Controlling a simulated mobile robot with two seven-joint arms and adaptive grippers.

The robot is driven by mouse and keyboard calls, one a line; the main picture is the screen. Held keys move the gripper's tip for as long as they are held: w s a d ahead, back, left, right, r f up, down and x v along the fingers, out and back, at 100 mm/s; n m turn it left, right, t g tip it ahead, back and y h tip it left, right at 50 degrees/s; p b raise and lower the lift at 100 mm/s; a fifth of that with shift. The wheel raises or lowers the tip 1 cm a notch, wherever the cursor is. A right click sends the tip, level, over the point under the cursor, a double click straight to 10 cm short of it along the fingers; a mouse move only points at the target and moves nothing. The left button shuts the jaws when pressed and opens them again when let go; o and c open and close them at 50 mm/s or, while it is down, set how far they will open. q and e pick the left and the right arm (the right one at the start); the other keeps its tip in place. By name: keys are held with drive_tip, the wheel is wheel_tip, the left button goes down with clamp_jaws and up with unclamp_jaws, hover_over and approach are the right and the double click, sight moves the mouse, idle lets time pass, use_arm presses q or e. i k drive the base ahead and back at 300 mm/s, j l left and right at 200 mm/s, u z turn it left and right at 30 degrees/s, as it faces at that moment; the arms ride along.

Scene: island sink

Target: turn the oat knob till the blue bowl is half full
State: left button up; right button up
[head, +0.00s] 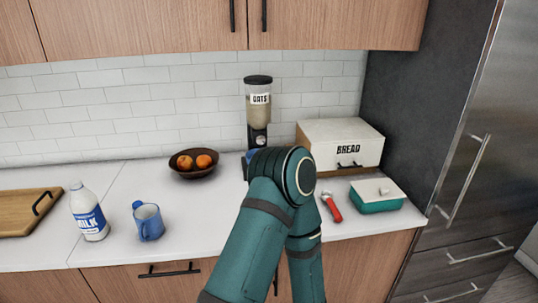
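The oat dispenser (259,108) stands upright against the tiled back wall. It has a black lid, an "OATS" label and a clear hopper with pale oats inside. Its pale round knob (260,141) shows on the dark lower front, just above my arm. A small blue edge (250,155) shows at the dispenser's foot and may be the blue bowl; my teal arm hides the rest. How full the bowl is cannot be seen. My arm rises from the bottom middle and covers the area before the dispenser. Neither gripper shows.
A brown bowl of oranges (194,163), blue mug (148,222), milk bottle (88,212) and wooden board (28,212) stand left. A bread box (340,145), red-handled tool (331,206) and teal butter dish (377,196) are right. Upper cabinets (140,25) hang above. The front-left counter has clear patches.

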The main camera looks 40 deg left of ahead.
sight(261, 140)
drive_tip(key=i+l, duration=0.15)
drive_tip(key=i, duration=0.2)
drive_tip(key=i+l, duration=0.2)
drive_tip(key=i, duration=0.15)
drive_tip(key=i+l, duration=0.15)
drive_tip(key=i, duration=0.2)
drive_tip(key=i+u, duration=0.1)
drive_tip(key=u, duration=0.35)
drive_tip(key=i+l+u, duration=0.1)
drive_tip(key=u, duration=0.35)
drive_tip(key=l+u, duration=0.1)
drive_tip(key=u, duration=1.95)
drive_tip(key=l, duration=0.1)
